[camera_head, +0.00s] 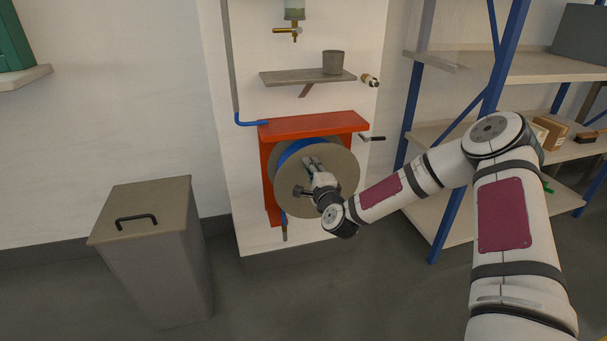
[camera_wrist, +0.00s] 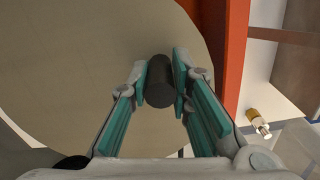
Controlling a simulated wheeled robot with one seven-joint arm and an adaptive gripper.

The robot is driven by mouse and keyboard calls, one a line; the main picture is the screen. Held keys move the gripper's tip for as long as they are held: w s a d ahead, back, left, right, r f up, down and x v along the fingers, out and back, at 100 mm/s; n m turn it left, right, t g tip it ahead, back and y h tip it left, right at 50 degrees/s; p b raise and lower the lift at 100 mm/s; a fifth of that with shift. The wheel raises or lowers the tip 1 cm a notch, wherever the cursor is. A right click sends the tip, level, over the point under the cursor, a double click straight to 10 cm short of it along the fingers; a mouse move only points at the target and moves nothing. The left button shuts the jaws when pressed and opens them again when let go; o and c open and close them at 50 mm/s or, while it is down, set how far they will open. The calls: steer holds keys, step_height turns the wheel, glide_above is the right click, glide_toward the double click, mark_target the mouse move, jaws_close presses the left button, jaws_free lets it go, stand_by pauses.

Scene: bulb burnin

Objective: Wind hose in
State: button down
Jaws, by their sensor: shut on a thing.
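The hose reel has a round tan disc (camera_head: 343,170) and hangs in a red frame (camera_head: 313,125) on the white wall panel. Blue hose (camera_head: 291,151) shows wound behind the disc's upper left edge. A hose end (camera_head: 284,228) hangs below the reel. My gripper (camera_head: 310,163) is in front of the disc. In the wrist view my gripper (camera_wrist: 160,80) is shut on a dark cylindrical crank handle (camera_wrist: 160,82) that stands out from the disc (camera_wrist: 80,60). One finger pad is on each side of the handle.
A blue pipe (camera_head: 250,122) runs into the frame's upper left. A small lever (camera_head: 372,138) sticks out right of the frame. A shelf (camera_head: 305,77) with a grey cup (camera_head: 333,62) is above. A lidded bin (camera_head: 150,250) stands left, a blue-post rack (camera_head: 455,130) right.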

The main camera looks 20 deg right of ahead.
mark_target(321, 158)
steer(key=shift+d+r+m, duration=0.25)
steer(key=shift+d+m, duration=0.6)
steer(key=shift+d, duration=0.25)
steer(key=shift+d+r+m, duration=0.2)
steer(key=shift+d+m, duration=0.65)
steer(key=shift+d, duration=0.35)
steer(key=c, duration=1.4)
jaws_free()
steer(key=shift+c, duration=0.2)
steer(key=shift+s, duration=0.1)
steer(key=shift+s, duration=0.35)
steer(key=s, duration=1.1)
